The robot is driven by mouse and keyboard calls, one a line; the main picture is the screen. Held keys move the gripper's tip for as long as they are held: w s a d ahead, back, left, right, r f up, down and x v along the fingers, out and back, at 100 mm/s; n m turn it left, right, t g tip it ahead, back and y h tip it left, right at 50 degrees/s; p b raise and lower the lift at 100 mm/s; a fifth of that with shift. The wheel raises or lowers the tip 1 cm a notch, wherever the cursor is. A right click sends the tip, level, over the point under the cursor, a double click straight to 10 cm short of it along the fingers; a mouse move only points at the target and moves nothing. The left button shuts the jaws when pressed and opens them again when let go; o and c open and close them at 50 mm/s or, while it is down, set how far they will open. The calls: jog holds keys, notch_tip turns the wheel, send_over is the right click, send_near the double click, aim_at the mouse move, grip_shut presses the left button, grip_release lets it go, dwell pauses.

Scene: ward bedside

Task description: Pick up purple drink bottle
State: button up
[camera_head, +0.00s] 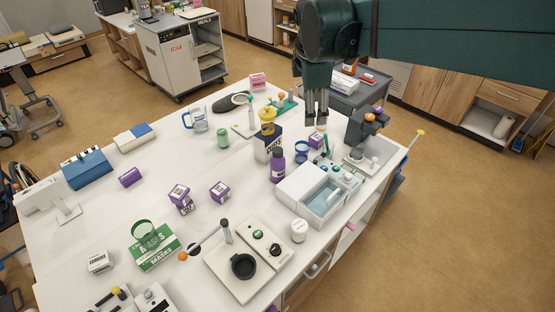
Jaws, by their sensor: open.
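A purple drink bottle (278,167) stands upright near the middle right of the white table (105,215). It has a dark cap and a pale label band. My gripper (316,122) points down from the top of the picture, up and to the right of the bottle. It is open, with nothing visible between its fingers, and it is apart from the bottle. A dark blue and white box (267,143) stands right behind the bottle. A yellow-topped cup (267,121) shows behind or on that box; I cannot tell which.
A white bin with a blue inside (322,200) lies close to the right of the bottle. A blue cup (301,149) stands behind it. Purple boxes (220,191) stand to the left. A white jar (299,231) stands in front. Free tabletop lies left of the bottle.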

aim_at(277, 151)
jog(key=w+a+f+n+g+h+p, duration=0.1)
jog(key=w+a+f+n, duration=0.5)
jog(key=w+a+n, duration=0.5)
jog(key=shift+m, duration=0.9)
jog(key=f, duration=0.8)
jog(key=w+f, duration=0.1)
jog(key=f, duration=1.4)
jog(key=shift+w+d+f, duration=0.15)
jog(key=shift+d+f, duration=0.15)
jog(key=shift+f, duration=0.45)
jog(key=shift+f, duration=0.15)
jog(key=shift+x, duration=1.1)
jog(key=shift+d+f, duration=0.1)
jog(key=shift+p+x, duration=0.6)
jog(key=shift+x, duration=1.9)
